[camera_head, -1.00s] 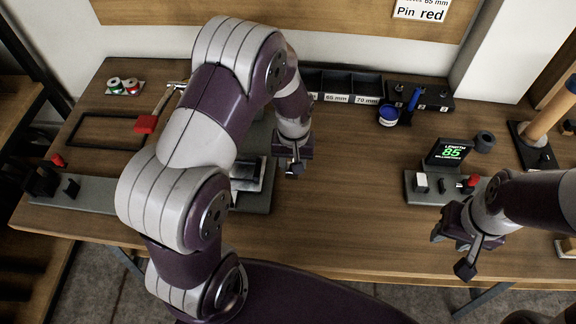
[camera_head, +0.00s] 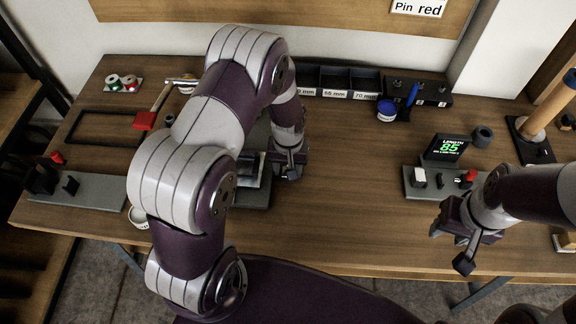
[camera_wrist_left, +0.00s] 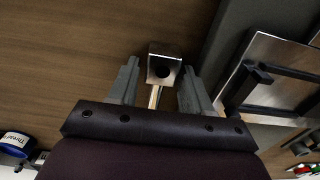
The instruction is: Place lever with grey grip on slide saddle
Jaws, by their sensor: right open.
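The lever shows in the left wrist view as a shiny metal block (camera_wrist_left: 163,70) with a dark hole and a short rod. Its grey grip is hidden. My left gripper (camera_wrist_left: 160,78) has its fingers either side of it; whether they press on it is unclear. In the head view my left gripper (camera_head: 288,168) points down, just right of a grey base (camera_head: 257,200). A bright metal plate on that base, perhaps the slide saddle (camera_wrist_left: 280,75), has a black bar on it and is right of the gripper in the wrist view. My right gripper (camera_head: 457,240) is open near the front edge.
A length display (camera_head: 446,148) reads 85 on a grey fixture at the right. Black bins (camera_head: 340,82) and a blue-lidded tub (camera_head: 387,110) stand behind. The table's middle right is clear.

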